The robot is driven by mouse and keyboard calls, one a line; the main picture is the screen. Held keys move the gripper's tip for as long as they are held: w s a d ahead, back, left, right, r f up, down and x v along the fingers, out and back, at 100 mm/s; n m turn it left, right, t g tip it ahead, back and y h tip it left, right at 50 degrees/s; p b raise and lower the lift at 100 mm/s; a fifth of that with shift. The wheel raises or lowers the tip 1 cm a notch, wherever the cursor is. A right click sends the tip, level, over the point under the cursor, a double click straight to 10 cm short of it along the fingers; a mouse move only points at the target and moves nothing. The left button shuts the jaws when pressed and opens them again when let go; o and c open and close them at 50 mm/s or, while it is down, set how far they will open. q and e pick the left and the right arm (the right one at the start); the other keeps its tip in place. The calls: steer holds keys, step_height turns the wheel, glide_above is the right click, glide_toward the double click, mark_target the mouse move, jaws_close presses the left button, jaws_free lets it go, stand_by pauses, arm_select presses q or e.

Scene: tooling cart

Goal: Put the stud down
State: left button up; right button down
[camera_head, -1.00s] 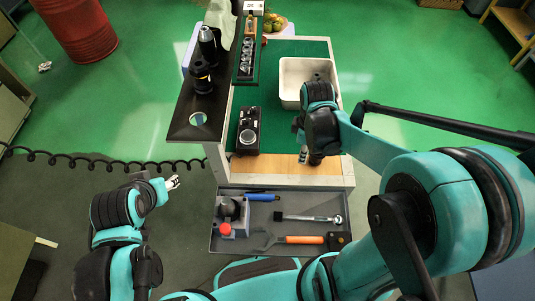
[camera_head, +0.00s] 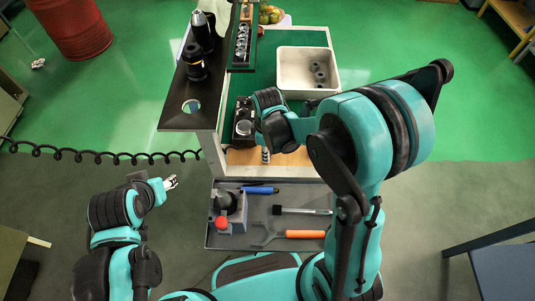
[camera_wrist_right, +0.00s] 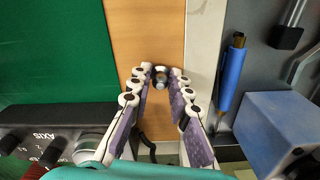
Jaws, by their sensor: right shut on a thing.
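My right gripper (camera_wrist_right: 160,78) is shut on the stud (camera_wrist_right: 159,83), a small metallic piece whose rounded end shows between the fingertips in the wrist view. They are over the bare wooden strip (camera_wrist_right: 146,30) of the cart top; I cannot tell whether the stud touches the wood. In the head view the right gripper (camera_head: 265,155) hangs over the same strip (camera_head: 290,158), with the stud mostly hidden. My left gripper (camera_head: 171,182) is left of the cart, away from everything; its opening is too small to read.
A white bin (camera_head: 306,54) with dark cylinders stands on the green mat (camera_head: 270,60). The open drawer (camera_head: 270,228) holds a blue-handled tool (camera_head: 258,190), an orange-handled tool (camera_head: 305,234) and a grey block with a red knob (camera_head: 221,222).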

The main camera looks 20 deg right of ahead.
steer(key=shift+r, duration=0.1)
steer(key=c, duration=1.8)
jaws_free()
steer(key=shift+f, duration=0.2)
steer(key=shift+c, duration=0.2)
steer(key=o, duration=0.4)
steer(key=shift+r, duration=0.15)
